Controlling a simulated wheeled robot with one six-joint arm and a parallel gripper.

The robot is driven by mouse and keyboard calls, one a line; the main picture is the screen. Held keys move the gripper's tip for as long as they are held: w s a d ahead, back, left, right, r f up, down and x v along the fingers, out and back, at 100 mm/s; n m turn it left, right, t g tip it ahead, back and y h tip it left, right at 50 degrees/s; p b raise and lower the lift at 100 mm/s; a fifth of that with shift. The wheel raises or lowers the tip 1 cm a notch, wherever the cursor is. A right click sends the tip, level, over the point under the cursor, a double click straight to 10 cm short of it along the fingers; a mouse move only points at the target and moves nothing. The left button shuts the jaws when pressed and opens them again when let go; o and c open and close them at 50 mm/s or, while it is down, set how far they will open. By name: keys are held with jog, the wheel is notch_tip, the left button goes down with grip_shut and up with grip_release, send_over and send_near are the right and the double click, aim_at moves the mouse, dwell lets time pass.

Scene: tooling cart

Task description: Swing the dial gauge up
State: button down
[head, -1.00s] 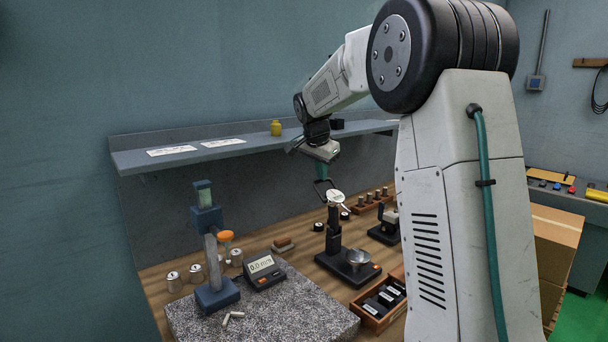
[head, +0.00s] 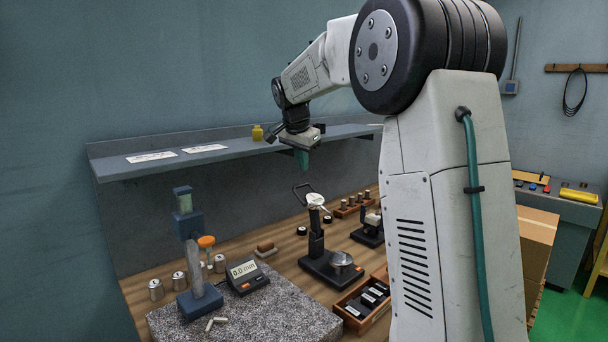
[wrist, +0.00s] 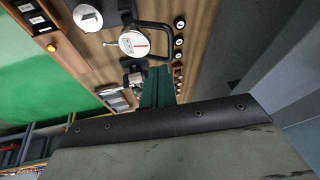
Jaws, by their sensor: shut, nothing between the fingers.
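The dial gauge (head: 315,201) has a round white face and sits at the top of a black stand (head: 318,242) on the bench. Its face is tilted upward, and a black loop handle (head: 300,187) sticks out at its upper left. In the wrist view the gauge face (wrist: 133,43) shows a red mark, with the handle (wrist: 168,32) around its right side. My gripper (head: 302,166) has teal fingers, shut and empty, a little above the handle and apart from it in the head view. The fingers also show in the wrist view (wrist: 156,88), partly hidden by the wrist housing.
A wall shelf (head: 225,150) with a yellow pot (head: 257,133) runs behind my gripper. A wooden tray (head: 350,308) and a smaller black stand (head: 369,232) are to the right.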

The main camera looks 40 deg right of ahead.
jog(key=d+v, duration=0.1)
jog(key=v, duration=0.5)
jog(key=s+d+f+m+t+y, duration=0.25)
jog(key=s+d+t+y, duration=0.25)
jog(key=s, duration=0.5)
jog(key=w+f, duration=0.3)
jog(key=w, duration=0.1)
jog(key=w+a+f+n+t, duration=0.1)
jog(key=w+f, duration=0.2)
jog(key=w, duration=0.1)
jog(key=w+a+f+t, duration=0.1)
jog(key=w+f, duration=0.2)
jog(key=w, duration=0.1)
jog(key=shift+w+f, duration=0.25)
jog(key=shift+f, duration=0.15)
